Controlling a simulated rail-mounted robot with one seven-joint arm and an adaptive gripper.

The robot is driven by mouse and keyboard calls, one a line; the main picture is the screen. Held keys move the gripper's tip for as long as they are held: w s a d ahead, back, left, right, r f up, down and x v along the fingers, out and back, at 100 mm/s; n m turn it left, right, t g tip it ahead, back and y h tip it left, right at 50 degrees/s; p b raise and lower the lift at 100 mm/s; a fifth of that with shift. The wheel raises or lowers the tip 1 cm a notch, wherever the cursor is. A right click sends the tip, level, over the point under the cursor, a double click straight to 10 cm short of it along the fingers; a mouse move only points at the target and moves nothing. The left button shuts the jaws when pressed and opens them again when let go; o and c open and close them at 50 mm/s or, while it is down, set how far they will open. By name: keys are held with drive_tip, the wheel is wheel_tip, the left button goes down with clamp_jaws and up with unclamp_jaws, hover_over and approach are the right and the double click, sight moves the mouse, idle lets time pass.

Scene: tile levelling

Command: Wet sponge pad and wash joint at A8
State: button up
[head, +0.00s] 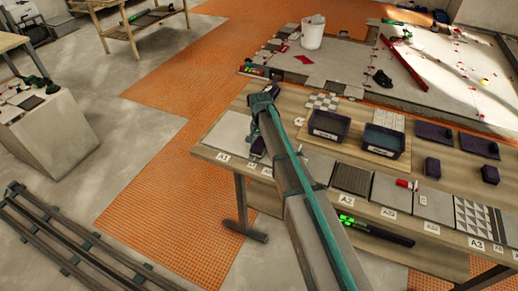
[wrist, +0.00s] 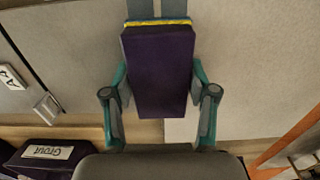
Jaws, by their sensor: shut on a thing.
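My gripper (head: 262,100) is over the left end of the workbench, near the A1 label. In the wrist view my gripper (wrist: 160,105) is shut on a dark purple sponge pad (wrist: 160,65) with a yellow strip along its far edge. The pad is between the two fingers, above pale grey tile surfaces (wrist: 235,70). Two dark labelled tubs stand on the bench: a left tub (head: 328,134) and a right tub (head: 384,150) with a bluish inside. No A8 label or its joint can be made out.
A tub marked Grout (wrist: 45,158) is at the wrist view's lower left. Several tiles, such as a ribbed dark one (head: 352,179), line the bench front. Dark trays (head: 478,146) and purple blocks (head: 490,174) are at the right. A white bucket (head: 312,35) stands behind.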

drive_tip(key=shift+w+d+b, duration=0.1)
drive_tip(key=shift+w+d, duration=0.45)
drive_tip(key=shift+w, duration=0.75)
drive_tip(key=shift+w+d+b, duration=0.1)
drive_tip(key=shift+w+d, duration=0.45)
drive_tip(key=shift+w, duration=0.7)
drive_tip(key=shift+w+d+b, duration=0.1)
drive_tip(key=shift+w+d, duration=0.45)
drive_tip(key=shift+w, duration=0.75)
drive_tip(key=shift+s, duration=0.5)
drive_tip(key=shift+s+a+p, duration=0.2)
drive_tip(key=shift+s+a, duration=0.8)
drive_tip(key=shift+s, duration=1.15)
drive_tip(key=shift+s+a+p, duration=0.2)
drive_tip(key=shift+s+a, duration=0.8)
drive_tip(key=shift+s, duration=1.15)
drive_tip(key=shift+s+a+p, duration=0.2)
drive_tip(key=shift+s+a, duration=0.8)
drive_tip(key=shift+s, duration=1.15)
drive_tip(key=shift+s+a+r, duration=0.1)
drive_tip(key=shift+r, duration=0.1)
wheel_tip(320, 180, up, 8)
drive_tip(key=p, duration=0.4)
